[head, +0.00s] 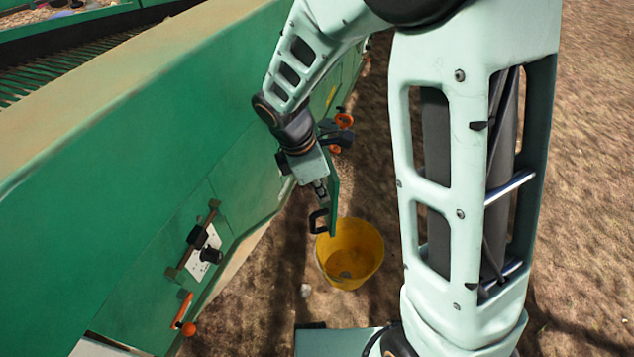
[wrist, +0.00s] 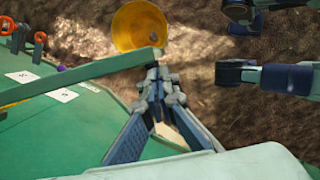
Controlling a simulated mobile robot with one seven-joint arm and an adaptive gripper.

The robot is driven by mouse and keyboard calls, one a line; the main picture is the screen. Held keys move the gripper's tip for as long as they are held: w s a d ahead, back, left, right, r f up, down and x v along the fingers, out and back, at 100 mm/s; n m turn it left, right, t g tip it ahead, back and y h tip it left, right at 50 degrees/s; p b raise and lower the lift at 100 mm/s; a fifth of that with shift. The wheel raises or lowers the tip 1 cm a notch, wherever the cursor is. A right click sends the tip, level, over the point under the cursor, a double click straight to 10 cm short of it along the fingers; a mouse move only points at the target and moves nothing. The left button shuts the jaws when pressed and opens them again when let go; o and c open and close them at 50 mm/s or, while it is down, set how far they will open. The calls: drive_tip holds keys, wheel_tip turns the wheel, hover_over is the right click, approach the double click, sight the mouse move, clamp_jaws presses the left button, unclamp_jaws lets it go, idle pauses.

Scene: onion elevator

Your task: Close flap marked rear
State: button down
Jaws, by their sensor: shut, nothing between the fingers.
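A thin green flap (head: 334,195) stands out from the side of the green machine, seen nearly edge-on in the head view. In the wrist view the flap (wrist: 85,78) crosses from the left edge to just beyond my fingertips. My gripper (wrist: 157,78) is shut and empty, its fingertips close beside the flap's outer end; I cannot tell whether they touch it. In the head view my gripper (head: 321,195) is at the flap's left side, with a dark loop shape just below. White labels (wrist: 63,95) show on the machine, too small to read.
A yellow bucket (head: 350,254) stands on the brown ground just beyond the flap's end. The green machine wall (head: 120,210) fills the left, with a black knob (head: 211,255) and an orange-ended lever (head: 184,312). Open ground (head: 590,200) lies to the right.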

drive_tip(key=shift+x, duration=1.4)
